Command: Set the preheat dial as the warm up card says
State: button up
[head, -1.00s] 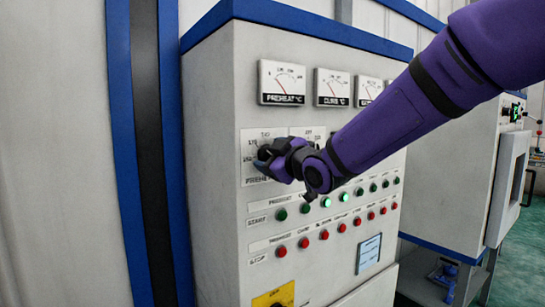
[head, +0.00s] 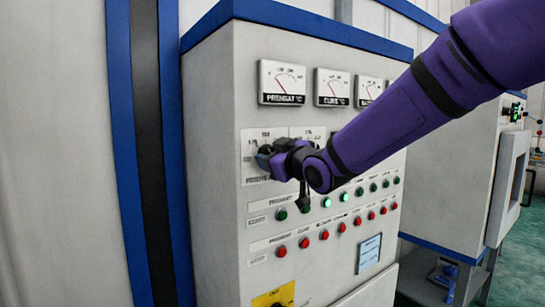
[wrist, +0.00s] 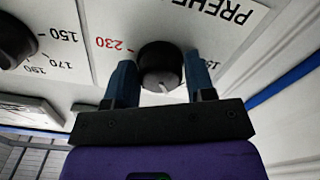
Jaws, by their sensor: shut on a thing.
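My gripper (head: 266,158) is at the preheat dial on the upper left of the control cabinet and hides most of it in the head view. In the wrist view the dark round preheat dial (wrist: 160,62) sits between the two blue fingers of my gripper (wrist: 161,80), which are shut on it. A pale pointer mark on the dial points toward the bottom of the picture. A red 230 is printed left of the dial; a number at the right is partly covered by a finger. A pale blue card (head: 370,253) is on the cabinet's lower front; its text is too small to read.
A second dark dial (wrist: 14,42) sits close by at the left of the wrist view. Gauges (head: 283,83) line the cabinet above, green and red buttons (head: 282,215) below. A yellow plate (head: 273,299) is lower down.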

jog(key=m, duration=0.6)
jog(key=shift+m, duration=0.4)
dwell(0.4)
jog(key=o, duration=0.8)
jog(key=shift+s, duration=0.1)
jog(key=v, duration=1)
jog(key=shift+s+d, duration=0.25)
